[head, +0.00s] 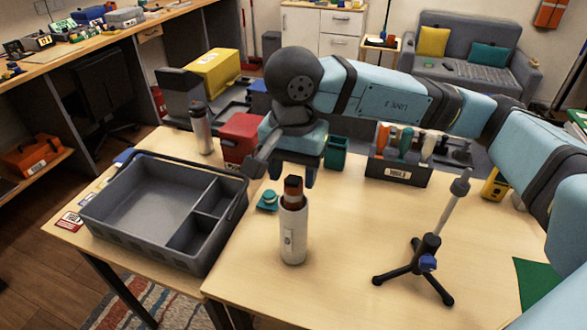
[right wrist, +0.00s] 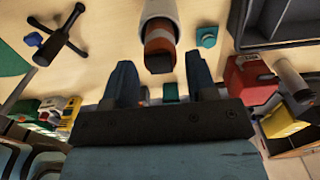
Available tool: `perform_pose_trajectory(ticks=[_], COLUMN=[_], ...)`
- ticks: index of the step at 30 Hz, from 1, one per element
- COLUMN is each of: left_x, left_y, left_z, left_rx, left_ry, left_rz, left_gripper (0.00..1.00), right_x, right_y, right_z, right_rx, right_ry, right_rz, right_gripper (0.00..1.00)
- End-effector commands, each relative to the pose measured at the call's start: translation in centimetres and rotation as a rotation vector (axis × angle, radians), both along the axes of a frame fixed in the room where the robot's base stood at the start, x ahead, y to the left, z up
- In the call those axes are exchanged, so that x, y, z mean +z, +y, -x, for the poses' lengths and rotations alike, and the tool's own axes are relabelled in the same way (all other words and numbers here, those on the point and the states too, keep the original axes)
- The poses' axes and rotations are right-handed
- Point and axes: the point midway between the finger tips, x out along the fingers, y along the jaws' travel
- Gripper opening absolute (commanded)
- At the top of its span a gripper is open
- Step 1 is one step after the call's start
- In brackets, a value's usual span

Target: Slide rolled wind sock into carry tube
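The white carry tube (head: 293,238) stands upright on the table. The rolled wind sock (head: 293,187), orange-brown with a dark end, is partly inside it and sticks out of its mouth. The tube (right wrist: 160,8) and the sock (right wrist: 160,40) also show in the right wrist view. My right gripper (head: 292,174) is just above and behind the sock in the head view. A small teal cap (head: 268,200) lies left of the tube. My left gripper is not visible.
A grey divided tray (head: 140,239) is at the left. A black tripod stand (head: 430,243) is at the right. A red box (head: 239,138), a metal flask (head: 201,130) and a tool box (head: 397,172) stand at the back. The front table area is clear.

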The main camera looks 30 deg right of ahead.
Motion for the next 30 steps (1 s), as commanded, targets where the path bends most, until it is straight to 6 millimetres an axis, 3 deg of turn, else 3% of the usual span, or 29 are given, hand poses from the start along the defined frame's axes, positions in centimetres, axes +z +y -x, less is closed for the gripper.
perform_pose_trajectory(ticks=[9,14,30], left_x=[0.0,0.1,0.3], left_y=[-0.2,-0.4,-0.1], left_z=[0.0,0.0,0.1], left_rx=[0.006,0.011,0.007], left_ry=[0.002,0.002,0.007], left_rz=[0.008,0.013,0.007], left_gripper=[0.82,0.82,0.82], right_x=[0.0,1.3,12.4], right_y=[0.0,0.0,0.0], right_z=[0.0,-0.1,0.0], right_rx=[0.0,0.0,0.0], right_ry=[0.0,-0.002,-0.003], right_rz=[0.0,-0.001,0.001], right_gripper=[0.64,0.64,0.64])
